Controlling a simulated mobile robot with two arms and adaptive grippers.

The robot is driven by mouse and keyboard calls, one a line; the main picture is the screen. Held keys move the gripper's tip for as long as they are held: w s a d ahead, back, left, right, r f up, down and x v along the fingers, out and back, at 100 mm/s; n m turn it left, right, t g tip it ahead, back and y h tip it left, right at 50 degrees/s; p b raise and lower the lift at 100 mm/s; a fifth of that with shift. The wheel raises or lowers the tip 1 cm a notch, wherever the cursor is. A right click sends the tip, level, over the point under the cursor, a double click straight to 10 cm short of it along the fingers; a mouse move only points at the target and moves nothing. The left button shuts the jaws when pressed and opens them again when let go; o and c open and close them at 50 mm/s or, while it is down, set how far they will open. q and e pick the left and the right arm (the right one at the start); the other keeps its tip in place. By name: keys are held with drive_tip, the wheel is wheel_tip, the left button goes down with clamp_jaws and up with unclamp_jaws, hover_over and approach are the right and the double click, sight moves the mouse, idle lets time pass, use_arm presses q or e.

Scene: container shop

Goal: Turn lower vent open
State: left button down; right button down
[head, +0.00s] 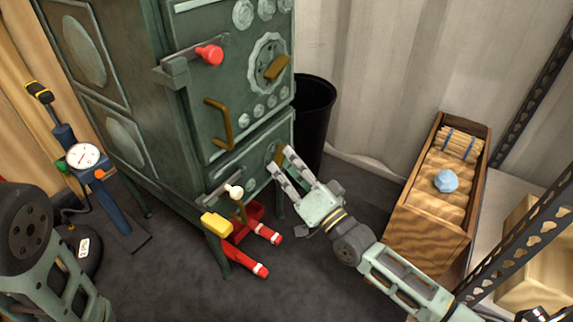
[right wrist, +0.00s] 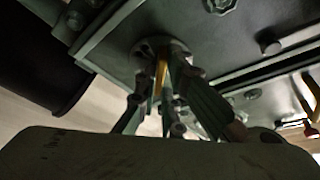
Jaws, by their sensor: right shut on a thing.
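The green stove (head: 165,90) stands at the upper left of the head view. Its lower vent handle, a small brass tab (head: 279,154), is on the lower front door, partly hidden by my right gripper (head: 281,162). In the right wrist view the brass tab (right wrist: 161,72) stands out from a round plate between the fingers of my right gripper (right wrist: 160,100). That gripper is shut on the tab. The upper vent (head: 268,65) has a similar brass tab on a round dial. My left arm shows at the lower left; its gripper is out of view.
A black bin (head: 314,108) stands right of the stove. A wooden crate of logs (head: 410,235) with a blue lump (head: 445,181) is at right, near metal shelving. A pump with a gauge (head: 84,157) stands at left.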

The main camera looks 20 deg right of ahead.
drive_tip(key=c, duration=1.9)
unclamp_jaws()
drive_tip(key=shift+o, duration=0.2)
drive_tip(key=shift+s, duration=0.15)
drive_tip(key=v, duration=1.1)
drive_tip(key=shift+s+d, duration=0.15)
drive_tip(key=shift+s, duration=0.2)
